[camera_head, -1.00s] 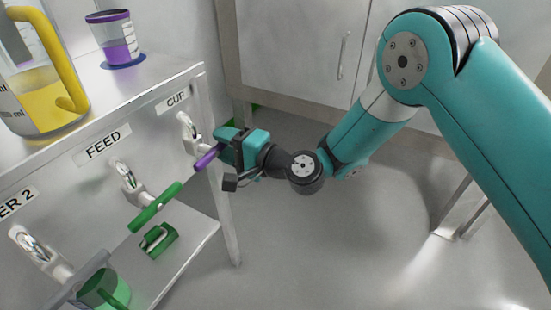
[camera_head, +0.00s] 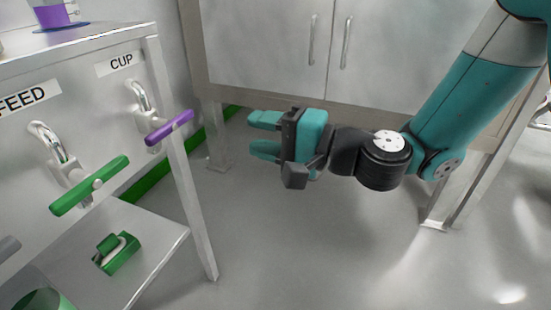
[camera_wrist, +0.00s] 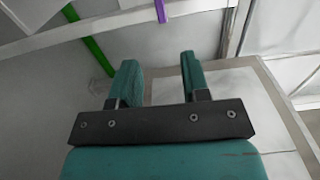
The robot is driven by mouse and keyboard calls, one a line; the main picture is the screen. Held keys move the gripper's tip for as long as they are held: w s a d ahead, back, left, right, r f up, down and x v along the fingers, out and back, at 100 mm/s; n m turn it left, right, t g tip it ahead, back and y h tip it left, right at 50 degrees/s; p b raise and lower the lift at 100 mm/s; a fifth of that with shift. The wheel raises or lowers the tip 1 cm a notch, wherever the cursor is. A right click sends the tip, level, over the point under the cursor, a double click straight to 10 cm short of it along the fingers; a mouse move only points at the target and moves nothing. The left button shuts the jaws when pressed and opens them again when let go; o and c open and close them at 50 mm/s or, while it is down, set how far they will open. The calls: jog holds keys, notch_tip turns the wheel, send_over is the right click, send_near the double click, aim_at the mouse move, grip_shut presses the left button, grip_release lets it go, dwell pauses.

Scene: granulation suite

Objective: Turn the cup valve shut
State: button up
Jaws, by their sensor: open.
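The cup valve's purple lever handle (camera_head: 169,127) juts from the steel frame below the CUP label (camera_head: 121,62). It slants up to the right in the head view, with a curved metal spout (camera_head: 140,97) beside it. My gripper (camera_head: 257,135) is open and empty, to the right of the purple handle with a clear gap between them. In the wrist view my gripper's two teal fingers (camera_wrist: 157,78) stand apart with nothing between them. A piece of the purple handle (camera_wrist: 160,10) shows at the top edge there.
The FEED valve's green handle (camera_head: 90,186) is to the left. A green object (camera_head: 117,252) lies on the lower shelf (camera_head: 160,247). A purple-filled cup (camera_head: 55,14) stands on top. A steel cabinet (camera_head: 265,45) is behind. Floor between the frame and my arm is clear.

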jog(key=shift+b+v, duration=0.5)
jog(key=shift+v, duration=0.6)
